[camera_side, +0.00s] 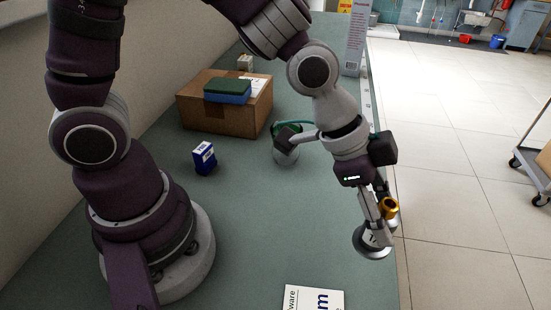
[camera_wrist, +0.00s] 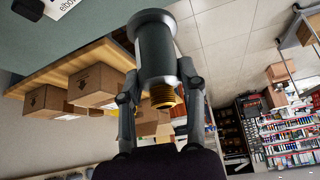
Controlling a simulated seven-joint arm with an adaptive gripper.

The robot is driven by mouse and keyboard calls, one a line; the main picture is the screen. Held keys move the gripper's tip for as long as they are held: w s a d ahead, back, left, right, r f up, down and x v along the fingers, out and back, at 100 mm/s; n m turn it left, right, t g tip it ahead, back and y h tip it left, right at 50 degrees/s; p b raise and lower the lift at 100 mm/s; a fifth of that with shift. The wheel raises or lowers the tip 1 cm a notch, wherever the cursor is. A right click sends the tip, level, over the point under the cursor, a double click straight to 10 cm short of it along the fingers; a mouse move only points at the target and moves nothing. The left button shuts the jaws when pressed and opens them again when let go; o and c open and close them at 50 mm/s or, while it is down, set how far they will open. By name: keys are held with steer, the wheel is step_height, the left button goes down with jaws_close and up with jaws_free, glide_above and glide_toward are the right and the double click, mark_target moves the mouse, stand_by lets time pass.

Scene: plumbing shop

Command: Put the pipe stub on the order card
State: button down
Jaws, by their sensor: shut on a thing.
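The pipe stub (camera_wrist: 155,45) is a grey flanged cylinder with a brass threaded end. My gripper (camera_wrist: 160,100) is shut on it, with a finger on each side; the brass end points back toward the palm in the wrist view. In the side view my gripper (camera_side: 378,212) is at the bench's right edge, with the brass end (camera_side: 390,208) by the fingers and a grey round part below. Any gap to the bench is unclear. A white card with dark lettering (camera_side: 315,299), apparently the order card, lies at the front, left of my gripper and partly cut off.
A cardboard box (camera_side: 215,117) bears a green-and-blue block (camera_side: 228,91). A small blue box (camera_side: 204,158) and a grey round object with a green loop (camera_side: 286,155) stand on the bench (camera_side: 250,220). Bench between these and the card is clear. Floor lies beyond the right edge.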

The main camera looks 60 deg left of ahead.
steer(key=s+d+m+g, duration=0.2)
steer(key=s+d+m, duration=0.1)
steer(key=s, duration=0.3)
steer(key=shift+h, duration=0.4)
step_height(320, 180, down, 8)
steer(key=shift+s+f, duration=0.15)
steer(key=shift+f, duration=0.1)
steer(key=shift+f, duration=0.15)
steer(key=c, duration=0.7)
jaws_free()
steer(key=shift+o, duration=0.2)
